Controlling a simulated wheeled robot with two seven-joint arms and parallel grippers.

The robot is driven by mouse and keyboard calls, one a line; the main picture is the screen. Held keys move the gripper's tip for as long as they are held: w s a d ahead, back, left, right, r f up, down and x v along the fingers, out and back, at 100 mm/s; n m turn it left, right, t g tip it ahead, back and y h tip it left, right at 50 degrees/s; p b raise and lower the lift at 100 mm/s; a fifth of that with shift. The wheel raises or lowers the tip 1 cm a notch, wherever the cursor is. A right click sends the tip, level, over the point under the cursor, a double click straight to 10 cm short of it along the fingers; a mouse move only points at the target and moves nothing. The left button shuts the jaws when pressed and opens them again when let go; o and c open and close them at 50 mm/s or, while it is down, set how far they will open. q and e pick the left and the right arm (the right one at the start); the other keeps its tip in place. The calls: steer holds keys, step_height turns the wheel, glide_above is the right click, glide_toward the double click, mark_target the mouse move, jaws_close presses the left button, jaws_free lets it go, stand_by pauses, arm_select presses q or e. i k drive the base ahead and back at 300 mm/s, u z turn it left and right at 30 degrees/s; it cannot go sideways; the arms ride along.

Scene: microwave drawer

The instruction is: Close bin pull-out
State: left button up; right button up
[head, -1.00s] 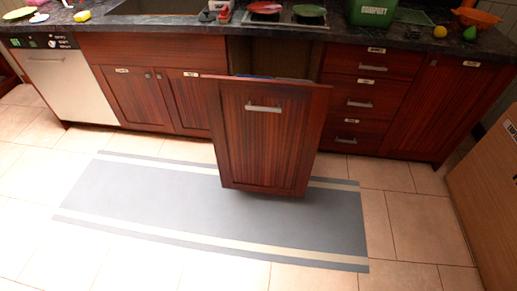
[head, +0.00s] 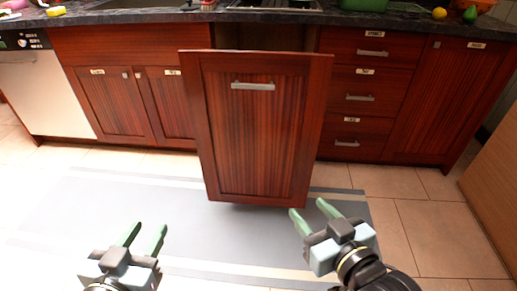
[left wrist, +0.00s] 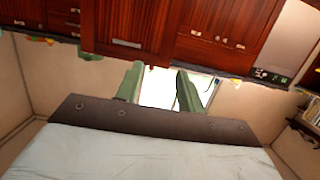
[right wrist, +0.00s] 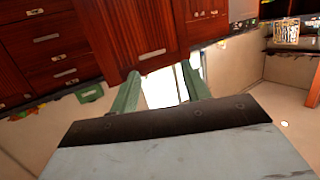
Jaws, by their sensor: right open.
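The bin pull-out (head: 260,135) is a dark red wooden front with a silver bar handle (head: 252,86). It stands out from the cabinet row, with a dark gap behind its top edge. Its front also shows in the left wrist view (left wrist: 128,25) and the right wrist view (right wrist: 125,35). My left gripper (head: 146,232) is open and empty, low in front and to the left of it. My right gripper (head: 308,208) is open and empty, near the front's lower right corner in the head view; I cannot tell how far apart they are.
A grey mat (head: 150,215) lies on the tiled floor before the cabinets. Closed drawers (head: 365,97) are to the right, closed doors (head: 140,105) and a white dishwasher (head: 45,92) to the left. A brown panel (head: 490,195) stands at the far right.

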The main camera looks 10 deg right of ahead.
mark_target(256, 117)
steer(key=z, duration=0.45)
steer(key=i, duration=1.2)
steer(key=u, duration=0.55)
